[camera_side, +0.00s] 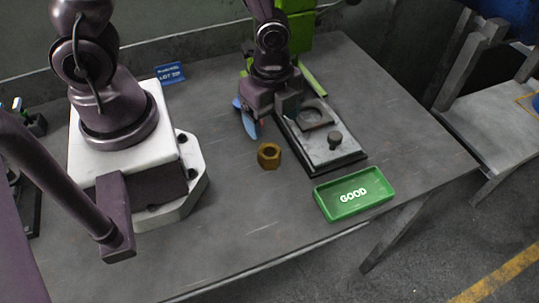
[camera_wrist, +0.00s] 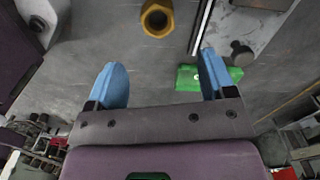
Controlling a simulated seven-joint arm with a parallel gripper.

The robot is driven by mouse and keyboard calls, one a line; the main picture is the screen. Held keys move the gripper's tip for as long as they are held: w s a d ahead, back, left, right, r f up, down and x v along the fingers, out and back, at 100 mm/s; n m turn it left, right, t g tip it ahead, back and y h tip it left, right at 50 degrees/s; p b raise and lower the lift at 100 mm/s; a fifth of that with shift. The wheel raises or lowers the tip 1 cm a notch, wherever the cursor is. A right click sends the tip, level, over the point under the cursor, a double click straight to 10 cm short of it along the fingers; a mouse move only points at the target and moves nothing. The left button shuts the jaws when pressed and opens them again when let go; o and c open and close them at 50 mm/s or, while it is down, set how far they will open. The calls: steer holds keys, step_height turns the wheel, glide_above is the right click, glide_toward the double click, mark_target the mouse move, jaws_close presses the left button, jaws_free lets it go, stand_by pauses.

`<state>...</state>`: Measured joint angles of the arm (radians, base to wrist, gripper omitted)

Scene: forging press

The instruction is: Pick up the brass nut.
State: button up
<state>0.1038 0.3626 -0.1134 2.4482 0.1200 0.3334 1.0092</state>
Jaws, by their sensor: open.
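The brass nut (camera_side: 269,155) is a hexagonal, yellow-brown ring on the grey table, between the white base and the press plate. It also shows in the wrist view (camera_wrist: 157,20) at the top, ahead of the fingers and a little left of the middle between them. My gripper (camera_side: 248,120) has blue fingers and is above the table, up and left of the nut in the side view. In the wrist view my gripper (camera_wrist: 163,76) is open, its two fingers wide apart with nothing between them. The nut is apart from both fingers.
A green tray (camera_side: 330,207) marked GOOD lies right of the nut. A plate (camera_side: 345,152) with a dark knob (camera_side: 335,139) lies beside the nut, under the green press (camera_side: 300,30). A blue sign (camera_side: 170,74) stands at the back. The table front is clear.

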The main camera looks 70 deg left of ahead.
mark_target(270, 154)
steer(key=f, duration=1.1)
steer(key=shift+s+a+f, duration=0.1)
steer(key=shift+s+a, duration=0.05)
steer(key=shift+a, duration=0.1)
steer(key=shift+c, duration=0.2)
steer(key=c, duration=1.3)
steer(key=shift+o, duration=0.2)
